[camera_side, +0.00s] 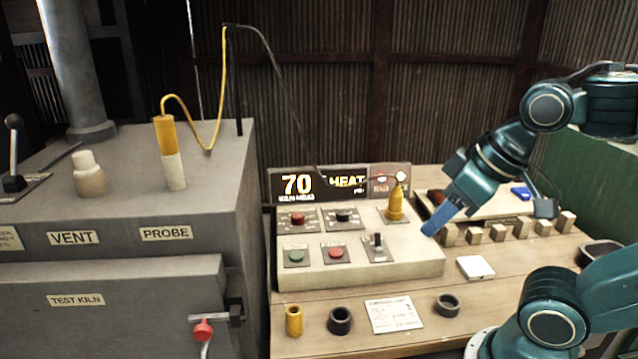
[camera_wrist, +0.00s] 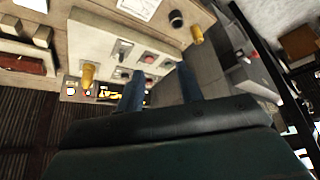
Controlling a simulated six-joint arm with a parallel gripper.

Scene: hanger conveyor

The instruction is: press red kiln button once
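The control panel (camera_side: 360,275) is a pale sloped box on the table. A red button (camera_side: 335,252) sits in its lower row, between a green button (camera_side: 296,255) and a toggle switch (camera_side: 378,245). A second red control (camera_side: 297,217) is in the upper row beside a black one (camera_side: 343,215). My gripper (camera_side: 488,212) is right of the panel, above the table, touching no button. In the wrist view its two blue fingers (camera_wrist: 160,82) stand apart with nothing held. The lower red button (camera_wrist: 150,57) shows there beyond the gap between the fingers.
A yellow handle (camera_side: 395,203) stands at the panel's upper right. A display (camera_side: 315,183) reading 70 and HEAT is behind the panel. The grey test kiln (camera_side: 120,240) is at left. Several wooden blocks (camera_side: 497,233) and a white square (camera_side: 475,267) lie at right.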

